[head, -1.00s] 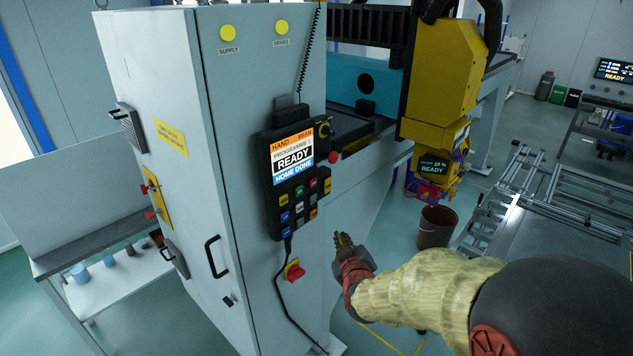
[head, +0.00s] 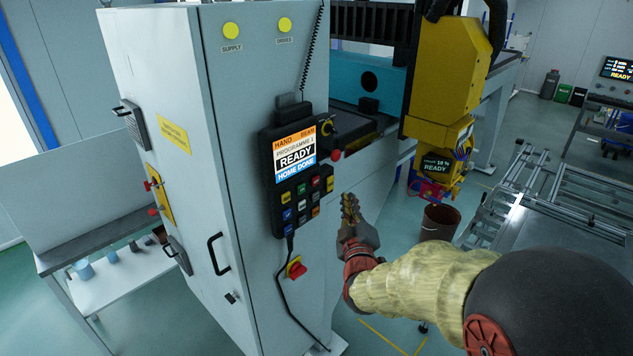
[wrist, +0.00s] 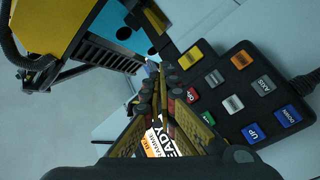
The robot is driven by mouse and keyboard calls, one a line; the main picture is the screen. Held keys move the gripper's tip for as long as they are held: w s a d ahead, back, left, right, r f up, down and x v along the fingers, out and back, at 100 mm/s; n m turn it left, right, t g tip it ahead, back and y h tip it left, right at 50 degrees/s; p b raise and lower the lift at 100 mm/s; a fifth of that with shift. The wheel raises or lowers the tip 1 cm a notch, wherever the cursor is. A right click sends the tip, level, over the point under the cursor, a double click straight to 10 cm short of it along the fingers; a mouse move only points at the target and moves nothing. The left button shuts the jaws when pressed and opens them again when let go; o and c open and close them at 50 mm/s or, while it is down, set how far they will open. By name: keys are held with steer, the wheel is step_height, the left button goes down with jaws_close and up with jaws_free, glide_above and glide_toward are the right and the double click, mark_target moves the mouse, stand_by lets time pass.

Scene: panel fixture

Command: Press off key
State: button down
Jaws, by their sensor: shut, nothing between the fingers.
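The hand-held style key pendant (head: 294,170) hangs on the grey cabinet's front, its screen reading READY. It carries several coloured keys; a red key (head: 316,183) sits in its top row, and a red key also shows in the wrist view (wrist: 192,95). No OFF label is readable, so I cannot tell which key is off. My gripper (head: 349,201) is shut and empty, right of the pendant and apart from it in the head view. In the wrist view my fingers (wrist: 160,82) point past the keys and partly hide the screen.
The grey cabinet (head: 225,100) has a red rotary switch (head: 296,268) below the pendant and a cable hanging down. A red button (head: 336,155) is beside the screen. A yellow machine head (head: 440,70) and a brown bucket (head: 440,222) stand to the right.

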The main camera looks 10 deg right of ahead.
mark_target(316, 181)
steer(key=w+a, duration=0.4)
steer(key=w, duration=0.2)
steer(key=shift+w+a, duration=0.25)
steer(key=shift+a, duration=0.1)
stand_by(1.3)
steer(key=shift+w+a, duration=0.25)
steer(key=shift+w, duration=0.1)
steer(key=shift+w+a, duration=0.25)
steer(key=shift+w, duration=0.1)
stand_by(0.7)
steer(key=shift+s+d+b, duration=0.1)
steer(key=shift+s+b, duration=0.05)
steer(key=shift+b, duration=0.15)
steer(key=shift+s+d, duration=0.4)
steer(key=shift+s, duration=0.2)
